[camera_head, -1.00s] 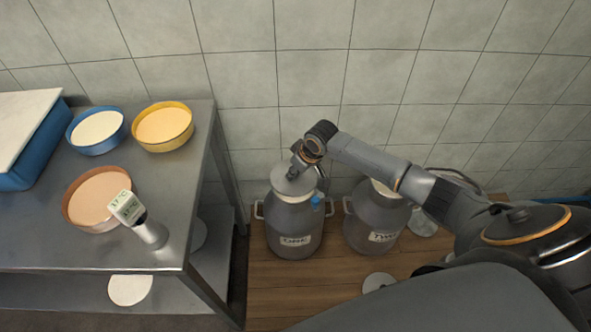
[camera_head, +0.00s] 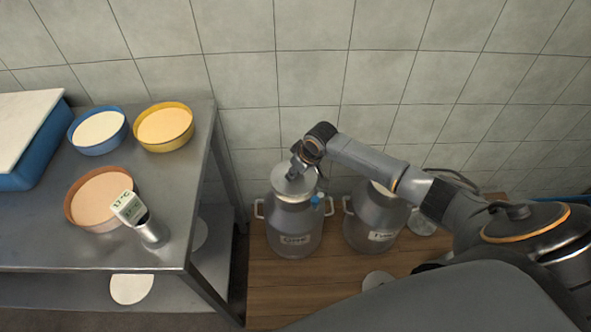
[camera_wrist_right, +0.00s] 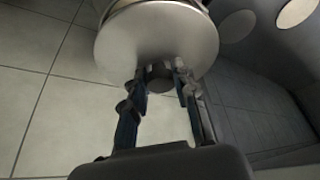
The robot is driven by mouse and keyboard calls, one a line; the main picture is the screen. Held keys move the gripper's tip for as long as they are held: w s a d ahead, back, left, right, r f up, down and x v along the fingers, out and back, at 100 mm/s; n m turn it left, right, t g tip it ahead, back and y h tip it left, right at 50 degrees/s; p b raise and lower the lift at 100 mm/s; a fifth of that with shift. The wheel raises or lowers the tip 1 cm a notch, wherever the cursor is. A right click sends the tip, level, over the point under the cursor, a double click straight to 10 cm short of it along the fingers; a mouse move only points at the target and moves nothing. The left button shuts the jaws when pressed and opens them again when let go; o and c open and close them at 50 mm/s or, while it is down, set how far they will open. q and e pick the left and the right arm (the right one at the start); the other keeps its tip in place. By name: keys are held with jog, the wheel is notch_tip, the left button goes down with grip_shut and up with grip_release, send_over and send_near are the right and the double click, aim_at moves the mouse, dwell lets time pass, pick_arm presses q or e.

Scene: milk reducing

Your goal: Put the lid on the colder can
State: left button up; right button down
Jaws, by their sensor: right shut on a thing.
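My right gripper (camera_head: 296,172) is over the left milk can (camera_head: 292,222), shut on a round metal lid (camera_head: 283,181). The lid is at the mouth of that can; whether it sits fully on the rim I cannot tell. In the right wrist view the lid (camera_wrist_right: 158,42) fills the upper middle, with its knob between the fingers of the gripper (camera_wrist_right: 162,78). The right milk can (camera_head: 374,222) stands beside the left one, partly behind my right arm. Both cans carry a paper label. My left gripper is not in view.
A metal table (camera_head: 60,240) at left holds a blue bowl (camera_head: 98,150), a yellow bowl (camera_head: 165,147), a copper-coloured bowl (camera_head: 82,222), and a thermometer (camera_head: 150,230) with a small display. Another round lid (camera_head: 378,279) lies on the wooden floor (camera_head: 270,295) in front of the cans.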

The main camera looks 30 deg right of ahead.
dwell(0.3)
jog(key=c, duration=1)
grip_release()
jog(key=shift+o, duration=0.5)
jog(key=o, duration=0.4)
jog(key=shift+r, duration=0.1)
jog(key=shift+r+p, duration=3.45)
jog(key=shift+p, duration=0.35)
